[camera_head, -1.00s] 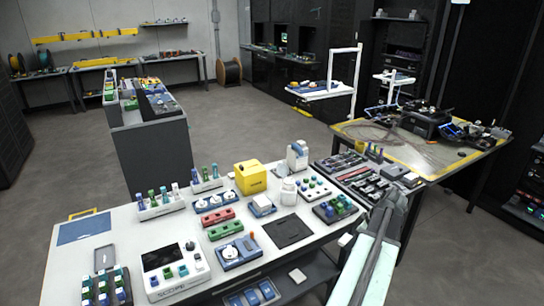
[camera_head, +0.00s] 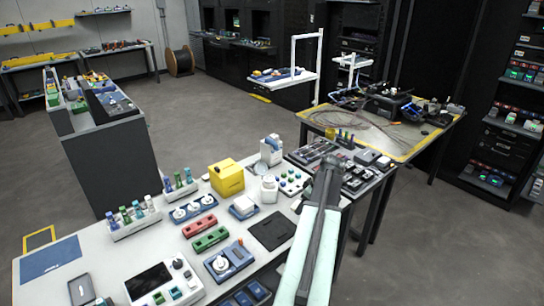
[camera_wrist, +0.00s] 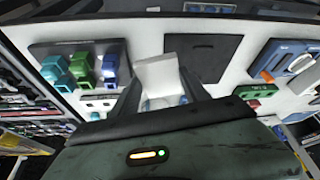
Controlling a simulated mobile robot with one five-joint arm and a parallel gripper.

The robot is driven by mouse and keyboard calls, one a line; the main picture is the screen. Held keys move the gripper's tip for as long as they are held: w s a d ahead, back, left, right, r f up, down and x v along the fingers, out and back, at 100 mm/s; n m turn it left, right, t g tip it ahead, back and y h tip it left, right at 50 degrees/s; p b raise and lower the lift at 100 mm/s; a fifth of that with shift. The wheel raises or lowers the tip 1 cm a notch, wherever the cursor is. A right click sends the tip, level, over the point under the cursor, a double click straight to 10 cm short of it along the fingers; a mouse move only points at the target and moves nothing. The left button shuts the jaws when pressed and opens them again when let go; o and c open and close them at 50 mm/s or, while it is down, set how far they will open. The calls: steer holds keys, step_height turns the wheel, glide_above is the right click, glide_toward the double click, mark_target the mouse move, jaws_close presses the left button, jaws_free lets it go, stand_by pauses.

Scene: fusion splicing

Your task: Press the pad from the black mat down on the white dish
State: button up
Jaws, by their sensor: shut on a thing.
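In the wrist view my gripper (camera_wrist: 160,92) is shut on a white, square-looking pad (camera_wrist: 158,72), with a dark finger at each side of it. The flat black mat (camera_wrist: 195,56) lies just beyond the pad and looks bare. It also shows in the head view (camera_head: 272,230). The round white dish (camera_head: 221,264) sits on a blue base to the left of the mat in the head view. In the wrist view a white part of it (camera_wrist: 300,62) shows at the right, well apart from the pad. In the head view my arm hides the gripper.
A green block (camera_head: 210,239) and a red block (camera_head: 199,226) stand behind the dish. A yellow box (camera_head: 227,178) and a white bottle (camera_head: 269,189) are further back. A rack of coloured pieces (camera_wrist: 83,72) lies left of the mat in the wrist view.

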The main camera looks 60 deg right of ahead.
steer(key=w+d+r+m+p, duration=0.1)
steer(key=w+d+r+p, duration=0.35)
steer(key=w+r, duration=0.35)
step_height(320, 180, up, 2)
steer(key=r+m+h+p, duration=0.1)
steer(key=m+p, duration=0.1)
steer(key=p, duration=0.2)
glide_above(270, 179)
steer(key=s, duration=0.1)
step_height(270, 179, down, 6)
steer(key=b, duration=0.5)
steer(key=shift+s+a+b, duration=0.1)
steer(key=shift+a+b, duration=0.05)
steer(key=shift+b, duration=0.15)
steer(key=shift+r, duration=0.1)
steer(key=shift+s+f+b, duration=0.1)
steer(key=shift+f+b, duration=0.4)
steer(key=shift+f, duration=0.1)
steer(key=shift+f+b, duration=0.6)
steer(key=shift+b, duration=0.05)
steer(key=shift+r, duration=0.1)
